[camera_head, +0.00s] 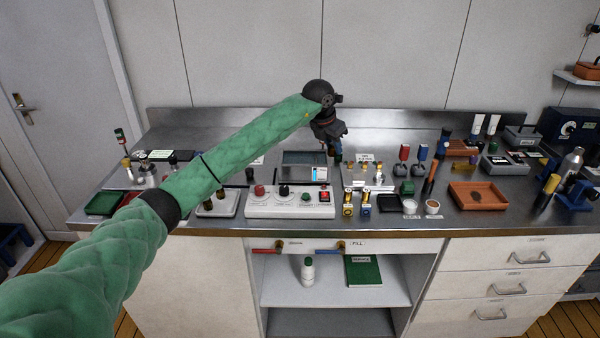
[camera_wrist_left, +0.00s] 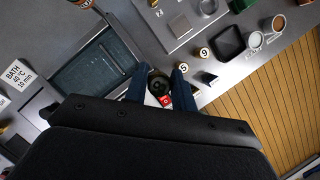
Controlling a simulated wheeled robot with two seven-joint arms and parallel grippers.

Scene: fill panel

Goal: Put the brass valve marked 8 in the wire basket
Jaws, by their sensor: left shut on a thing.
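My left gripper (camera_head: 334,148) is shut on a dark, round-topped thing (camera_wrist_left: 158,84) and holds it over the bench. In the head view it is just right of the sunken basin. No number on it can be read, so I cannot tell whether it is the valve marked 8. Two brass valves (camera_head: 348,208) stand at the bench's front edge; in the left wrist view their caps read 5 (camera_wrist_left: 183,67) and 9 (camera_wrist_left: 203,53). A dark mesh or ribbed surface (camera_wrist_left: 92,68), perhaps the wire basket, lies in the basin. My right gripper is not in view.
A white control box (camera_head: 262,207) stands in front of the basin. A metal plate with fittings (camera_head: 374,183) is to the right, then an orange-brown tray (camera_head: 478,196). A "BATH" sign (camera_wrist_left: 16,75) stands beside the basin. A green tray (camera_head: 104,204) is far left.

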